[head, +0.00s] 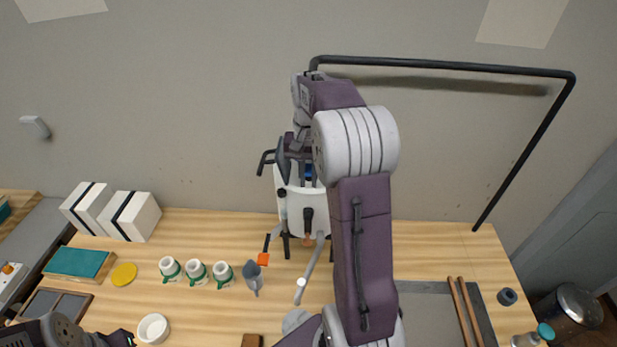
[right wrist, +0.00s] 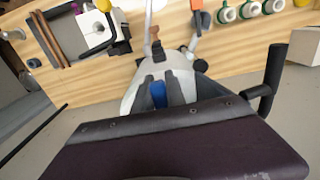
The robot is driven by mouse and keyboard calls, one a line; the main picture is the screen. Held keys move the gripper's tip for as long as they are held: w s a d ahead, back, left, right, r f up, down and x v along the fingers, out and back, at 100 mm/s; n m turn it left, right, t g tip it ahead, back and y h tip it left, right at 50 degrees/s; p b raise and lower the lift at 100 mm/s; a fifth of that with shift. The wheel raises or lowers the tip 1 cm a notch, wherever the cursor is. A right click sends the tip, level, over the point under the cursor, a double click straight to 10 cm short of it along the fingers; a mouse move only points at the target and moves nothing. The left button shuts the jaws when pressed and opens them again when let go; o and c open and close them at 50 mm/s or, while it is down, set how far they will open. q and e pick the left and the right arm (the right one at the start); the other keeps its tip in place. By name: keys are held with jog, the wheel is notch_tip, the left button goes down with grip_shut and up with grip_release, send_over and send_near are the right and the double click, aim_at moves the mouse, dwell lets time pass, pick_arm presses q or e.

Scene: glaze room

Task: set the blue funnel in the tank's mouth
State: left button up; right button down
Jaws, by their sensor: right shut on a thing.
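The white tank (head: 295,214) stands on dark legs at the back of the bench. It also shows behind the fingers in the right wrist view (right wrist: 181,63). My right gripper (head: 306,172) is over the top of the tank, shut on the blue funnel (head: 309,171). In the right wrist view a strip of the blue funnel (right wrist: 158,94) shows between the two grey fingers. The rest of the funnel and the tank's mouth are hidden, so I cannot tell whether they touch. Part of my left arm is at the lower left; its fingers are not clear.
Three white-and-green cups (head: 196,272), a grey funnel-like piece (head: 253,277) and an orange tag (head: 263,259) lie left of the tank. A white bowl (head: 153,328) is in front. A black pipe (head: 450,66) runs overhead. The bench right of my right arm has some free wood.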

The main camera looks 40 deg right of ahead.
jog(key=shift+f, duration=0.25)
jog(key=shift+s+a+f+b, duration=0.1)
jog(key=shift+f+b, duration=0.7)
jog(key=shift+f, duration=0.1)
jog(key=shift+f, duration=0.15)
jog(key=shift+f+b, duration=0.55)
jog(key=shift+f, duration=0.2)
jog(key=shift+f, duration=0.1)
jog(key=shift+f, duration=0.2)
dwell(0.3)
